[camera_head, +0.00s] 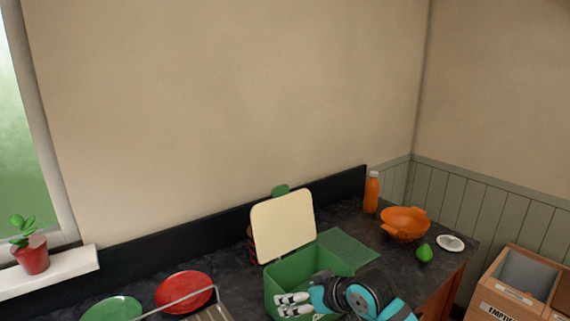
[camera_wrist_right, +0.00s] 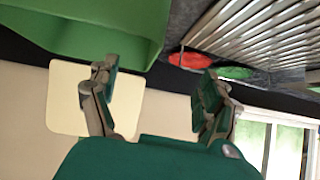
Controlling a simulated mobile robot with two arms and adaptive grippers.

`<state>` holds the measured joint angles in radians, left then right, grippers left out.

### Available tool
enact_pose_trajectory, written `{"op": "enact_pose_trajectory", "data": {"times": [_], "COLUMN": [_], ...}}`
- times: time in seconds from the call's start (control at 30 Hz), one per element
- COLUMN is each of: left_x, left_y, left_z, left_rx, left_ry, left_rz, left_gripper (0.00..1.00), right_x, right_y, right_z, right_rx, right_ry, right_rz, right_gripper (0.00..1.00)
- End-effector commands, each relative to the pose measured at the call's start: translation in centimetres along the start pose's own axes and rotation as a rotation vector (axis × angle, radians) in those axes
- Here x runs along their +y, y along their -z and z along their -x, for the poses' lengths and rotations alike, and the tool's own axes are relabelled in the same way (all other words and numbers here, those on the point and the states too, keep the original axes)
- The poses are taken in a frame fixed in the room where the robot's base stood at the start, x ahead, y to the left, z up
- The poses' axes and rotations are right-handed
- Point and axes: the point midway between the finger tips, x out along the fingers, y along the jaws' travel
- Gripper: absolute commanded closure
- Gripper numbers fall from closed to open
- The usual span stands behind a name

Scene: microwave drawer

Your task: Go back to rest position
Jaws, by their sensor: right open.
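My right gripper (camera_head: 292,304) is at the bottom of the head view, in front of or over the green box (camera_head: 290,272); I cannot tell whether it is inside the rim. In the right wrist view my right gripper (camera_wrist_right: 157,82) has its fingers wide apart with nothing between them. The green box (camera_wrist_right: 90,25) shows there at the top left, close to the fingertips. My right arm hides the box's lower right part in the head view. My left gripper is not in view.
A cream board (camera_head: 283,226) stands upright behind the box. An orange bottle (camera_head: 371,192), orange colander (camera_head: 404,224), green fruit (camera_head: 424,252) and white dish (camera_head: 450,242) stand right on the dark counter. Red (camera_head: 184,289) and green (camera_head: 112,309) plates lie left beside a metal rack (camera_head: 208,313).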

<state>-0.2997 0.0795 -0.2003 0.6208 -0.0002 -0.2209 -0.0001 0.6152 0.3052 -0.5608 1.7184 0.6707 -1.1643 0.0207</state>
Motion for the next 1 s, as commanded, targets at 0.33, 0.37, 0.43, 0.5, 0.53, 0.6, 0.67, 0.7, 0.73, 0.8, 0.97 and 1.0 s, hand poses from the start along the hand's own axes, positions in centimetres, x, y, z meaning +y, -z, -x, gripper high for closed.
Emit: {"op": "enact_pose_trajectory", "data": {"times": [0.33,0.37,0.43,0.5,0.53,0.6,0.67,0.7,0.73,0.8,0.97,1.0], "left_x": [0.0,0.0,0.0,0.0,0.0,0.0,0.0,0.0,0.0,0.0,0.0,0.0], "left_y": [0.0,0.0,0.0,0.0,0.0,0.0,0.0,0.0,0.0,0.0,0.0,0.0], "left_z": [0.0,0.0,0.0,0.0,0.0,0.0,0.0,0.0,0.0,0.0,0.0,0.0], "left_rx": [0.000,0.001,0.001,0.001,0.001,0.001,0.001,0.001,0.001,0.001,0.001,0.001], "left_ry": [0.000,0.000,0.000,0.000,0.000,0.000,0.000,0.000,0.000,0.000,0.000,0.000], "left_rz": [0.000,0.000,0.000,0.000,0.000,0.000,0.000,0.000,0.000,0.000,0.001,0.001], "left_gripper": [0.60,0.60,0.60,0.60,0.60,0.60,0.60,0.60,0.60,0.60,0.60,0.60], "right_x": [-5.2,-5.5,-6.0,-6.3,-6.5,-6.8,-7.0,-7.1,-7.2,-7.5,-8.0,-8.1], "right_y": [-18.8,-20.2,-23.3,-25.8,-26.7,-28.6,-29.9,-30.8,-31.4,-32.7,-35.4,-36.0], "right_z": [4.3,5.1,7.0,8.7,9.4,10.9,12.2,12.9,13.6,14.9,18.0,18.8], "right_rx": [-0.207,-0.228,-0.277,-0.321,-0.339,-0.374,-0.403,-0.422,-0.435,-0.466,-0.535,-0.554], "right_ry": [-0.090,-0.106,-0.144,-0.178,-0.192,-0.219,-0.242,-0.257,-0.268,-0.291,-0.345,-0.357], "right_rz": [-0.161,-0.178,-0.214,-0.243,-0.254,-0.277,-0.293,-0.303,-0.311,-0.328,-0.362,-0.370], "right_gripper": [0.19,0.19,0.19,0.19,0.19,0.19,0.19,0.19,0.19,0.19,0.19,0.19]}}
